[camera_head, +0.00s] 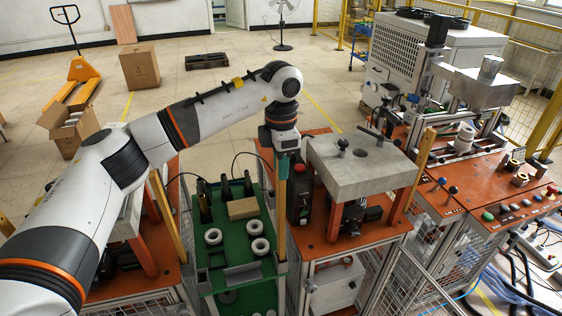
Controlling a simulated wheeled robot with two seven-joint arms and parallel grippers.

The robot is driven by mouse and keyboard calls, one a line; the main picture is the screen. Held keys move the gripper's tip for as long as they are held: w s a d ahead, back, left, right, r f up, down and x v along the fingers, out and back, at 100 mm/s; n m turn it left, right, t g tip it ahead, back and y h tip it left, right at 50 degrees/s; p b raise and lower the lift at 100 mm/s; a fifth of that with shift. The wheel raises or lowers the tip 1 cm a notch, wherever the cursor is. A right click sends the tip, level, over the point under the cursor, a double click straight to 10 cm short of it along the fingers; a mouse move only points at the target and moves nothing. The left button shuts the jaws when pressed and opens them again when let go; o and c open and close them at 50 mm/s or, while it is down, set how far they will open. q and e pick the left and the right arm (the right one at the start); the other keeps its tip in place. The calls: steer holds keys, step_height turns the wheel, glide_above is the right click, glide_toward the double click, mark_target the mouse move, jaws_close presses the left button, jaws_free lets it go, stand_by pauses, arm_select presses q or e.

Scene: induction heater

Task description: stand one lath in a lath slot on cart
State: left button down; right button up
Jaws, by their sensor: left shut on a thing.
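My left gripper (283,163) is shut on the top of a wooden lath (282,215). The lath hangs upright along the right edge of the green cart (209,278). Its lower end is near the cart's right front corner; I cannot tell whether it sits in a slot or is in front of the edge. A second lath (167,216) leans slightly at the left of the cart, and a third lath (422,152) stands by the right machine. My right gripper is not in view.
On the cart are several white rings (260,246), a cardboard-coloured block (243,208) and black upright posts (225,188). A heater table with a grey slab (360,160) stands close to the cart's right. An orange pallet truck (78,80) and boxes are behind.

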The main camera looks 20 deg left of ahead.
mark_target(281, 184)
arm_select(q)
steer(key=shift+r, duration=0.1)
stand_by(0.4)
steer(key=shift+f, duration=0.3)
steer(key=shift+f+b, duration=2.2)
steer(key=shift+f, duration=0.6)
steer(key=c, duration=1.1)
jaws_free()
steer(key=shift+o, duration=0.2)
